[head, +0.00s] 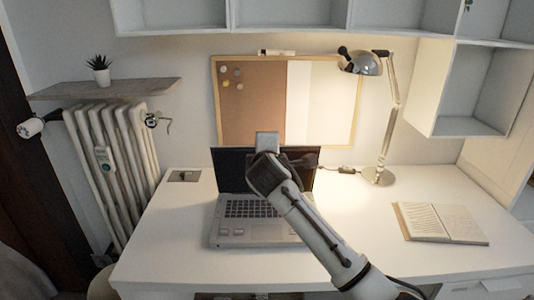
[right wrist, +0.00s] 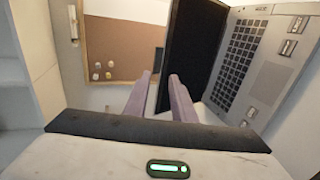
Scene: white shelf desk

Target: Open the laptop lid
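The laptop (head: 258,231) sits on the white desk with its lid raised. The keyboard faces up and the dark screen (head: 232,163) stands close to upright. My right arm reaches in from the lower right, and its gripper (head: 267,143) is at the top of the lid, hiding part of the screen. In the right wrist view, the two purple-grey fingers (right wrist: 160,76) are apart with a narrow gap between them. The dark screen (right wrist: 193,48) and keyboard (right wrist: 240,55) lie beyond and right of them. I cannot tell whether a finger touches the lid. My left gripper is out of view.
A lamp (head: 379,174) stands behind the laptop to the right, and an open book (head: 441,222) lies at the right. A corkboard (head: 238,115) leans against the wall behind. The desk left of the laptop (head: 170,235) is mostly clear.

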